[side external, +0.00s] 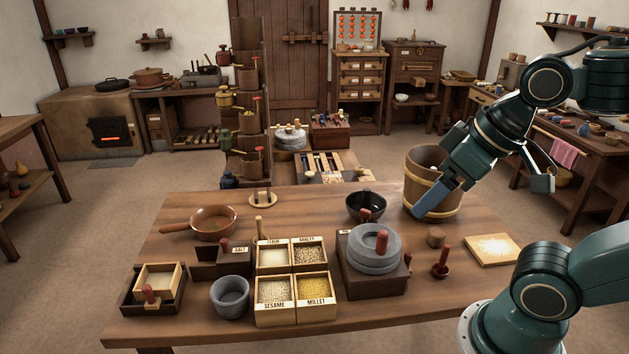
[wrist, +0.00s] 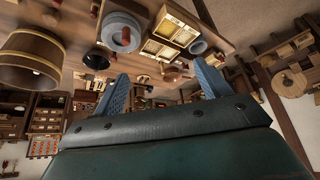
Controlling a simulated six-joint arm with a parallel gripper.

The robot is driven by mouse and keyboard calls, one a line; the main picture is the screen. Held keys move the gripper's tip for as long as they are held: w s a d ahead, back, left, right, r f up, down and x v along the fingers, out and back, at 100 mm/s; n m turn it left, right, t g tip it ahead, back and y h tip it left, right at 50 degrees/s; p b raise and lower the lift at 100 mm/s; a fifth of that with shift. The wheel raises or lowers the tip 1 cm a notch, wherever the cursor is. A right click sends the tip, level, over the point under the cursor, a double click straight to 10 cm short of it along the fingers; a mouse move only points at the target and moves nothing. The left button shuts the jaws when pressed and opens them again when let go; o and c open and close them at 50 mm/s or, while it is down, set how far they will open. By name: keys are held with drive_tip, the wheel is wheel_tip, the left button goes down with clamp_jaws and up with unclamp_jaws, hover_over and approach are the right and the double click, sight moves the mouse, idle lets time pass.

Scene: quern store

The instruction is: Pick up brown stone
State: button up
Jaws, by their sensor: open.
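My gripper (side external: 430,203) is above the table's right rear, overlapping the wooden bucket (side external: 413,175) in the side view, up and behind the lump. In the wrist view both blue fingers stand wide apart with nothing between them (wrist: 161,70). I cannot clearly make out the lump in that tilted view.
A black bowl (side external: 366,204) stands behind the mill. Labelled grain boxes (side external: 291,318), a grey mortar (side external: 230,295) and a brown pan (side external: 213,222) fill the middle and left. The table's front edge is clear.

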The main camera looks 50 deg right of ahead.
drive_tip(key=w+d+f+n+g+h, duration=0.1)
drive_tip(key=w+d+f+n+g, duration=0.15)
drive_tip(key=w+d, duration=0.65)
drive_tip(key=n+g+y, duration=0.1)
drive_tip(key=n+g, duration=0.2)
drive_tip(key=n, duration=0.5)
hover_over(435, 230)
wheel_tip(435, 230, down, 21)
drive_tip(key=shift+s+r, duration=0.1)
drive_tip(key=shift+f, duration=4.25)
